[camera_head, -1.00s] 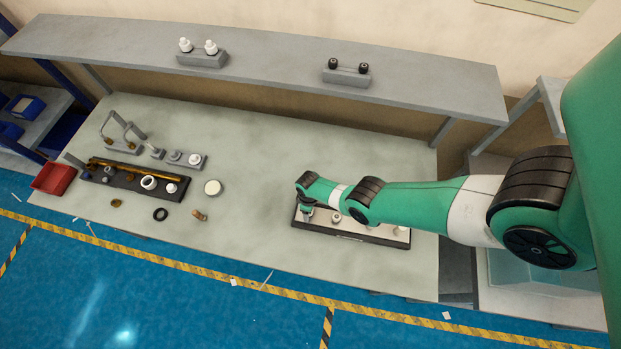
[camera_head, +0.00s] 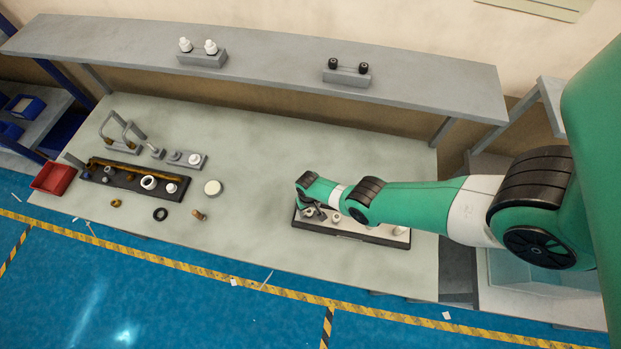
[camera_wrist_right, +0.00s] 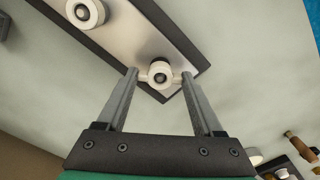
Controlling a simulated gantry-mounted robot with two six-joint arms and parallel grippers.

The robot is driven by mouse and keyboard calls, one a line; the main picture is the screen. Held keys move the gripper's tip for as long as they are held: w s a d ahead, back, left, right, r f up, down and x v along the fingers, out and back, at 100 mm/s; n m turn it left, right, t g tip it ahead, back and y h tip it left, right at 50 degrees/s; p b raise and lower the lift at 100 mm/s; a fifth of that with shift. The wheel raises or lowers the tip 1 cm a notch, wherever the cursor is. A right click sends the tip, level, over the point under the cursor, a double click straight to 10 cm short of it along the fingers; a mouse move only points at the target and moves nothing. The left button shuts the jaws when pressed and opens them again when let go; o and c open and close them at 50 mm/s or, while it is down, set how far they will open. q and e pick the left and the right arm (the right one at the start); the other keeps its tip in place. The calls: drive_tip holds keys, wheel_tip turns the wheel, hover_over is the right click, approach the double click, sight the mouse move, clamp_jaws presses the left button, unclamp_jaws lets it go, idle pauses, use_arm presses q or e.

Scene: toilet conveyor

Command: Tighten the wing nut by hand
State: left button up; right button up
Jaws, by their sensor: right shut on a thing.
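My right gripper (camera_head: 314,212) points down at the left end of a plate with a dark edge (camera_head: 350,237) on the bench. In the right wrist view the gripper (camera_wrist_right: 160,77) is shut on a small pale round wing nut (camera_wrist_right: 160,73), one fingertip touching each side wing. The wing nut sits near one end of the light metal plate (camera_wrist_right: 130,38). A second round pale fitting (camera_wrist_right: 85,12) stands farther along the plate. In the head view my right wrist partly hides the plate and the wing nut. My left gripper is not in view.
A dark tray (camera_head: 123,181) with parts and a red bin (camera_head: 54,179) are at the bench's left. A brown peg (camera_head: 198,215) and black ring (camera_head: 160,214) lie near the front edge. A shelf (camera_head: 270,70) runs along the back.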

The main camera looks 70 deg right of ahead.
drive_tip(key=m, duration=0.4)
drive_tip(key=shift+m, duration=0.4)
drive_tip(key=m, duration=0.4)
drive_tip(key=shift+m, duration=0.4)
drive_tip(key=o, duration=0.9)
drive_tip(key=shift+o, duration=0.2)
wheel_tip(320, 180, up, 4)
drive_tip(key=p, duration=0.3)
drive_tip(key=shift+f+p, duration=0.2)
drive_tip(key=shift+p, duration=0.15)
